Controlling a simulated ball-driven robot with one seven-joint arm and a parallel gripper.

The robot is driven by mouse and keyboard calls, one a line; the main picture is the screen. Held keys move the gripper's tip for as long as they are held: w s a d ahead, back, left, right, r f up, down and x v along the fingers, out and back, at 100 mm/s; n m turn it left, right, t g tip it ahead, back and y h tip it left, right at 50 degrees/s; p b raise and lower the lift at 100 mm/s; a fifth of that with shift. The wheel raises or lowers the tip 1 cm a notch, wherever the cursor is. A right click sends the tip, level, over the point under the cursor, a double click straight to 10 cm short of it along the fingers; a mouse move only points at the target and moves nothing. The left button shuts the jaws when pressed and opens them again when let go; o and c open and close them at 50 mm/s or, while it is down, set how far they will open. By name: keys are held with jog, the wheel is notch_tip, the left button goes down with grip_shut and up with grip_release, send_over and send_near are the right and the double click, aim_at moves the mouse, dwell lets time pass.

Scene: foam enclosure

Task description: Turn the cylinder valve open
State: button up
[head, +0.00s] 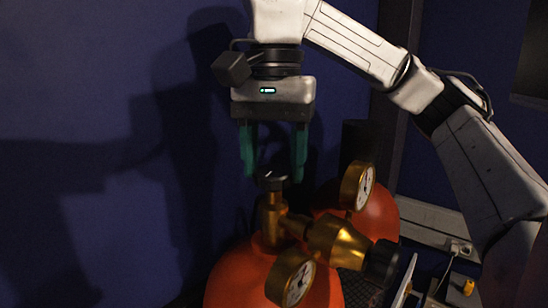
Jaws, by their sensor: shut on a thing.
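The cylinder valve is a brass fitting (271,218) standing upright on a red-orange cylinder (235,280) at the bottom centre of the head view. A small dark valve knob (271,183) tops it. My gripper (273,174) points straight down from above, with its two teal fingers on either side of the knob, shut on it. The exact finger contact is hard to make out in the dark. A brass regulator (338,243) extends right from the valve, with one gauge (291,282) low in front and another gauge (357,186) up at the right.
A second red-orange cylinder (378,217) stands behind at the right. A dark blue wall (90,110) fills the left and back, carrying the arm's shadow. A yellow object (468,287) and a pale ledge (430,226) are at the lower right. The space left of the valve looks clear.

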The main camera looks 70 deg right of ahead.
aim_at(274, 169)
jog(key=o, duration=1.1)
jog(key=shift+c, duration=0.2)
jog(key=shift+r, duration=0.1)
notch_tip(274, 169, up, 11)
jog(key=shift+f, duration=0.2)
